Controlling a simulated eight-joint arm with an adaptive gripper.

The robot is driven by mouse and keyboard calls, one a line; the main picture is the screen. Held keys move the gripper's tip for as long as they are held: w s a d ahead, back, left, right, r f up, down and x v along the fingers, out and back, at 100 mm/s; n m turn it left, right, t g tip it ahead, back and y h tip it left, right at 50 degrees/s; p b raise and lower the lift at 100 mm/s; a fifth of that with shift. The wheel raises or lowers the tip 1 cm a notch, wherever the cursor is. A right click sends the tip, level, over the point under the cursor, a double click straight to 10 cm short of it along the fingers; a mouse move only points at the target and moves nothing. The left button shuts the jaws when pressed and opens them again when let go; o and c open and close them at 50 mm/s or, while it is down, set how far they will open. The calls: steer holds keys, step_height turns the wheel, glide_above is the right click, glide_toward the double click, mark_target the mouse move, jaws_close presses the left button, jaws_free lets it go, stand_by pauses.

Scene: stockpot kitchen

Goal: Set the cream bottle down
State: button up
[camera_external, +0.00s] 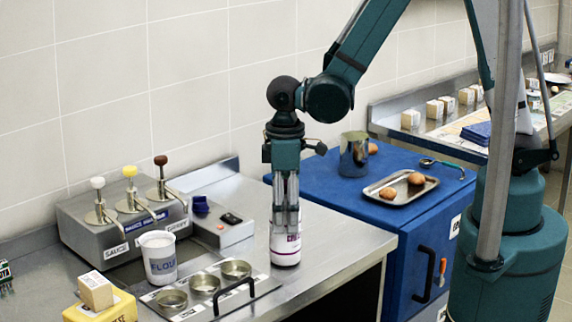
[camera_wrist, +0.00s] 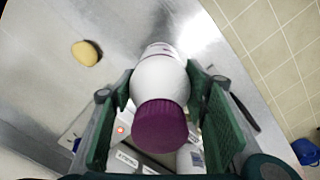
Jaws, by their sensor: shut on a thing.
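The cream bottle (camera_external: 285,250) is white with a purple band near its base, and it stands upright over the steel counter beside the cup plate. My gripper (camera_external: 286,212) points straight down with its fingers around the upper part of the bottle, hiding its top. In the wrist view the white bottle (camera_wrist: 160,80) and its purple cap (camera_wrist: 160,126) lie between the two green finger pads. My gripper is shut on it. The bottle's base is at or very near the counter top; I cannot tell whether it touches.
A plate with steel cups (camera_external: 204,283) and a black handle lies left of the bottle. The flour tub (camera_external: 158,257) and sauce pump station (camera_external: 122,220) stand further left. The blue cabinet (camera_external: 395,220) carries a tray (camera_external: 383,198) and a steel pitcher (camera_external: 354,157). The counter's front edge is close.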

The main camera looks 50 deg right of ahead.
mark_target(286, 182)
steer(key=shift+f, duration=0.2)
stand_by(0.3)
steer(key=o, duration=1.4)
steer(key=shift+c, duration=0.2)
steer(key=shift+r, duration=0.25)
steer(key=shift+r+p, duration=0.3)
steer(key=shift+r, duration=5.65)
steer(key=shift+d, duration=0.1)
steer(key=s+d+r+m+t, duration=0.1)
steer(key=d+r+m+t, duration=0.1)
steer(key=d, duration=0.8)
steer(key=s+d+r+m+t, duration=0.2)
steer(key=d+r+m, duration=0.2)
steer(key=d+r, duration=0.3)
steer(key=s+d+r+m+t, duration=0.1)
steer(key=d+r+m+t, duration=0.2)
steer(key=d, duration=1)
step_height(286, 182, up, 2)
steer(key=shift+s+d+r, duration=0.1)
steer(key=shift+s+d, duration=0.05)
steer(key=shift+d, duration=0.05)
